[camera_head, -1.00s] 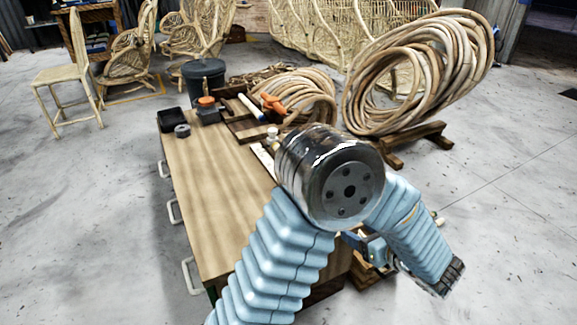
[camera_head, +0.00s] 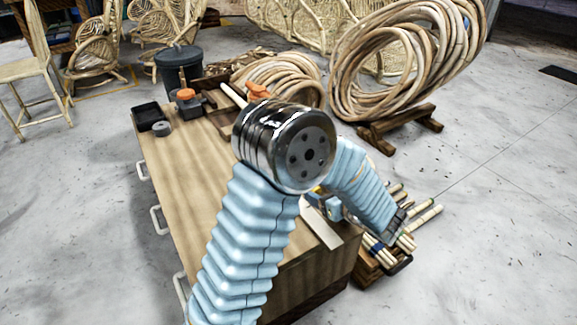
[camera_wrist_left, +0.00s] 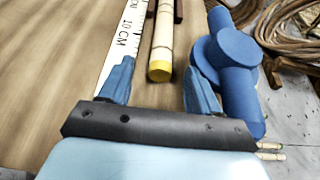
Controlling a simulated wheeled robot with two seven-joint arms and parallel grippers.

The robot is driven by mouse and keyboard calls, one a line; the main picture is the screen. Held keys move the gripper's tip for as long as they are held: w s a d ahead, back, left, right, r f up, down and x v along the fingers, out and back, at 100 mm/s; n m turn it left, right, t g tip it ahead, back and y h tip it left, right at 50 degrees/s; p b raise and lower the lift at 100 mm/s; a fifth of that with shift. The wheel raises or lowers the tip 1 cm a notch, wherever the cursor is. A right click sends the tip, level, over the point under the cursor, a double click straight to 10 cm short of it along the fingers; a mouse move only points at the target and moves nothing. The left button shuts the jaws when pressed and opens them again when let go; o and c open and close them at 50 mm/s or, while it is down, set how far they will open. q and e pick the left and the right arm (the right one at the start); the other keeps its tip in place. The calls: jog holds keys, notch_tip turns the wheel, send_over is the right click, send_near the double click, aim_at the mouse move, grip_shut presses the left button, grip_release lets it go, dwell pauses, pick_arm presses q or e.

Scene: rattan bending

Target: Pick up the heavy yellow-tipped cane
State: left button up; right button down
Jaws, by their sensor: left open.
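The yellow-tipped cane (camera_wrist_left: 162,50) lies on the wooden table in the left wrist view, its yellow end (camera_wrist_left: 159,71) facing the camera. My left gripper (camera_wrist_left: 158,68) is open. Its two blue fingers stand on either side of the cane's yellow end in that view, and the jaws are not closed on it. I cannot tell how high they are above the table. In the head view my left arm covers much of the cane's place, and the gripper shows only in part near the table's right edge. My right gripper is not in view.
A white ruler (camera_wrist_left: 125,40) lies left of the cane. A blue rounded part (camera_wrist_left: 235,75), which I cannot identify, stands close to the right finger. Rattan coils (camera_head: 400,70) stand behind the table (camera_head: 185,185). Several canes (camera_head: 425,217) lie in a low crate to the right.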

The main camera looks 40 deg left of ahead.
pick_arm(q)
jog(key=x, duration=0.4)
jog(key=r+b+x, duration=0.1)
jog(key=shift+w+a+f, duration=0.2)
jog(key=shift+w+a, duration=0.15)
jog(key=shift+a, duration=0.1)
jog(key=c, duration=1.1)
